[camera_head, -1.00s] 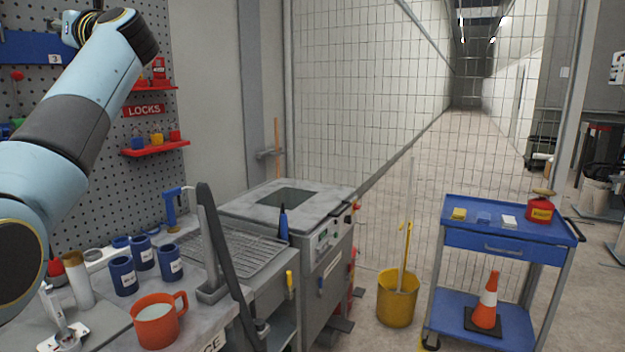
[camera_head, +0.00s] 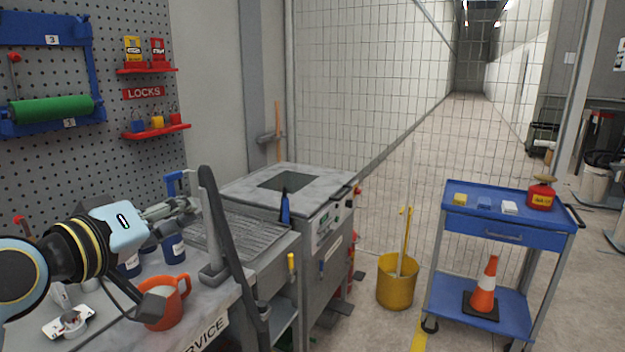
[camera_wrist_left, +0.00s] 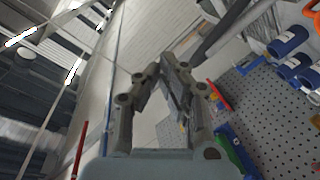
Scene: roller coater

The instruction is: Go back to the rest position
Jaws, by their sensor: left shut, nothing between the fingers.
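My left gripper (camera_head: 182,209) reaches in from the left over the workbench (camera_head: 222,308), pointing right. Its fingers are shut with nothing between them. In the left wrist view the two grey fingers (camera_wrist_left: 162,66) come together at the tips. In the head view the gripper is in front of the left part of the wire rack (camera_head: 240,238), behind the orange mug (camera_head: 180,303) and left of the dark upright lever (camera_head: 226,235). My left wrist partly hides the blue containers (camera_head: 173,248).
A pegboard (camera_head: 60,165) with red lock shelves and a green roller (camera_head: 52,109) stands behind the bench. A grey machine (camera_head: 325,220) stands right of the rack. A yellow bucket (camera_head: 397,290) and a blue cart (camera_head: 508,234) stand on the floor at right.

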